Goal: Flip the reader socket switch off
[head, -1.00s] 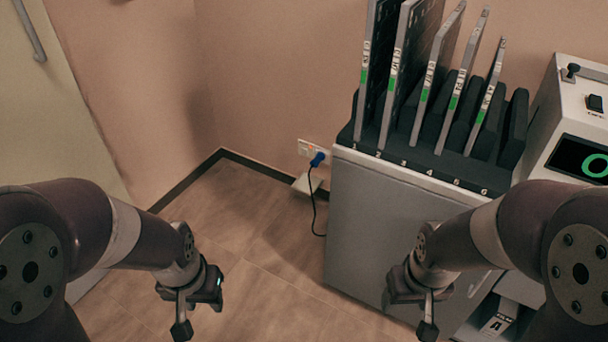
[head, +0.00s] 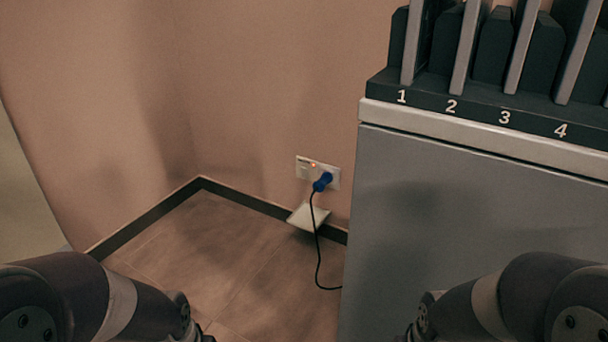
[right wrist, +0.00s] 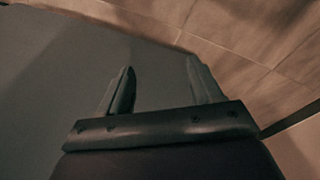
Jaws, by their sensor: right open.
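The white wall socket (head: 305,171) is low on the wall, left of the grey cabinet. In the head view only my arm links show at the bottom corners; both grippers are out of that picture.
The grey cabinet (head: 430,230) fills the right side, with a dark numbered rack (head: 480,113) holding upright panels on top. A white plate (head: 308,217) juts out below the socket. The wood floor (head: 215,245) before the socket is clear, with dark skirting along the wall.

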